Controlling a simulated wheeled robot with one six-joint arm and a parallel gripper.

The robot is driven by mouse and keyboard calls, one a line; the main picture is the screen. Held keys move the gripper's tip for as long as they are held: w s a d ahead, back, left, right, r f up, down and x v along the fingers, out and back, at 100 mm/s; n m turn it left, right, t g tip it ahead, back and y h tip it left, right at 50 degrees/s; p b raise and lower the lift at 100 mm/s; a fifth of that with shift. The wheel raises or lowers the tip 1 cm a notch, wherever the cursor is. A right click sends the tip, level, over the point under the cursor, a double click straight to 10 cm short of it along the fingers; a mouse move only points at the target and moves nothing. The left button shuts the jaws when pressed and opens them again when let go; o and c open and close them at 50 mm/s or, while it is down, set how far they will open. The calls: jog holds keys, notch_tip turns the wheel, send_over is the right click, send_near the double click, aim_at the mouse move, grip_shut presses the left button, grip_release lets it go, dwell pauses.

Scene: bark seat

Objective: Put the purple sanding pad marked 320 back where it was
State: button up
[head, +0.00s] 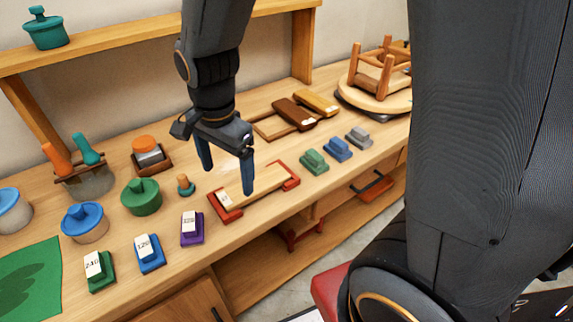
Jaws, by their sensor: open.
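The purple sanding pad (192,236) sits on the bench near its front edge, at the right end of a row of three labelled pads. Its white label faces up, but its number is too small to read surely. My gripper (229,180) is open and empty, pointing down above the bench. In the picture it is up and to the right of the purple pad, over a wooden board with red ends (265,190). A small white label lies at the board's left end. The gripper appears apart from the pad.
A blue pad (150,262) and a green pad marked 240 (100,281) stand left of the purple one. Lidded pots, including a green one (141,197), stand behind them. Green (314,163), blue (338,151) and grey (359,139) blocks line the right. An upturned stool (375,75) is farther back.

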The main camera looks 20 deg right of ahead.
jog(key=s+d+n+t, duration=0.1)
jog(key=s+d+n, duration=0.2)
jog(key=d+n, duration=0.8)
jog(key=shift+s+d, duration=0.2)
jog(key=shift+d, duration=0.8)
